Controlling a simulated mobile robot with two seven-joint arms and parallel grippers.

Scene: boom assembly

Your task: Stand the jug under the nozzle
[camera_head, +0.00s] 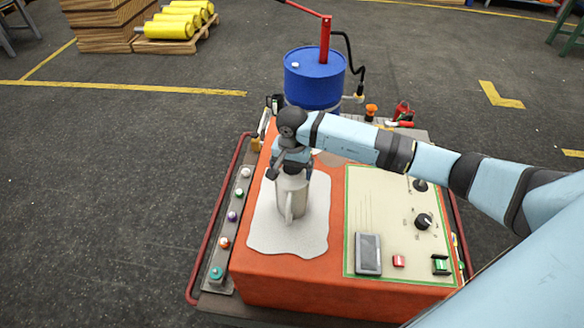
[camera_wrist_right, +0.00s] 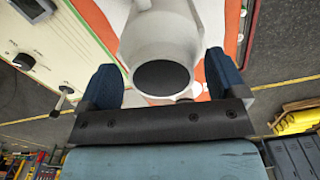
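The grey jug (camera_head: 292,195) stands on the pale mat (camera_head: 262,232) on the orange bench top, with its handle facing me. In the right wrist view the jug (camera_wrist_right: 160,28) shows its dark round mouth. My right gripper (camera_head: 291,165) is at the jug's upper part, with its two blue fingers (camera_wrist_right: 163,85) on either side of it. I cannot tell whether both fingers press on the jug. A black hose from the blue drum ends in a small fitting (camera_head: 357,92), perhaps the nozzle, behind the bench. My left gripper is not in view.
The blue drum (camera_head: 314,82) with a red pump lever stands behind the bench. A control panel (camera_head: 385,225) with knobs and a dark display is right of the mat. Coloured buttons (camera_head: 232,215) line the left edge. The mat is clear in front of the jug.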

